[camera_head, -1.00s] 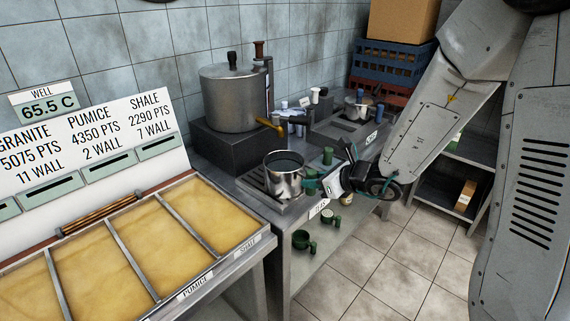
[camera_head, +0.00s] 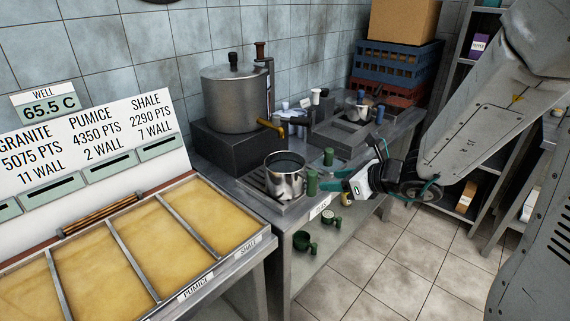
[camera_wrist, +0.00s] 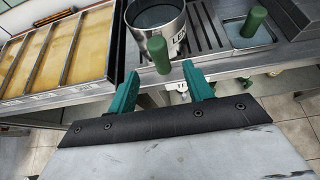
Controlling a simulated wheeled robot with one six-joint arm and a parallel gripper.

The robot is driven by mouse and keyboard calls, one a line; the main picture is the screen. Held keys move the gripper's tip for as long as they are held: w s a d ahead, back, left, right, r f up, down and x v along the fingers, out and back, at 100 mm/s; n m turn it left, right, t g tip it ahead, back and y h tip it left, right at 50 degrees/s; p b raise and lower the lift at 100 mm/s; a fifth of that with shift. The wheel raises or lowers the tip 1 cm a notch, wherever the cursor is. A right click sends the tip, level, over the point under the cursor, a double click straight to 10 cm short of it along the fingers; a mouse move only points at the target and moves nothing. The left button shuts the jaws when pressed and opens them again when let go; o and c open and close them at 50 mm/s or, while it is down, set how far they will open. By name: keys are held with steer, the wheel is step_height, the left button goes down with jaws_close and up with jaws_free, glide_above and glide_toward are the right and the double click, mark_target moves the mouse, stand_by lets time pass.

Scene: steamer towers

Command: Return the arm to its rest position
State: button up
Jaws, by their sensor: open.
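My gripper (camera_head: 328,180) is open, with teal fingers, and sits just right of a metal pitcher in the head view. In the wrist view my gripper (camera_wrist: 162,88) has its two fingers apart with nothing between them. The metal pitcher (camera_head: 284,182) stands upright on a drip grate on the counter. Its green handle (camera_head: 312,183) faces my gripper, and the fingertips are apart from it in the wrist view, where the handle (camera_wrist: 158,55) lies just beyond them. The pitcher's rim and body (camera_wrist: 155,25) also show there.
A boiler (camera_head: 236,100) with a brass-coloured tap stands behind the pitcher. A tray of yellow compartments (camera_head: 262,240) is at left. Green cups (camera_head: 303,242) sit on the shelf below. Crates (camera_head: 395,65) and a shelving rack stand at the back right. The floor (camera_head: 390,270) in front is clear.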

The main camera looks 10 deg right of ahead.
steer(key=s+a+r+n+g, duration=0.25)
steer(key=s+n+g, duration=0.25)
steer(key=s+n, duration=0.4)
steer(key=s+a+r+n+g, duration=0.1)
steer(key=s+a+n+g, duration=0.25)
steer(key=s+n, duration=0.55)
steer(key=s+d+r+n+h, duration=0.7)
steer(key=s+d+n, duration=0.1)
steer(key=s+n, duration=0.1)
steer(key=shift+d+r+n, duration=0.15)
steer(key=shift+r+n, duration=0.05)
steer(key=shift+n, duration=0.6)
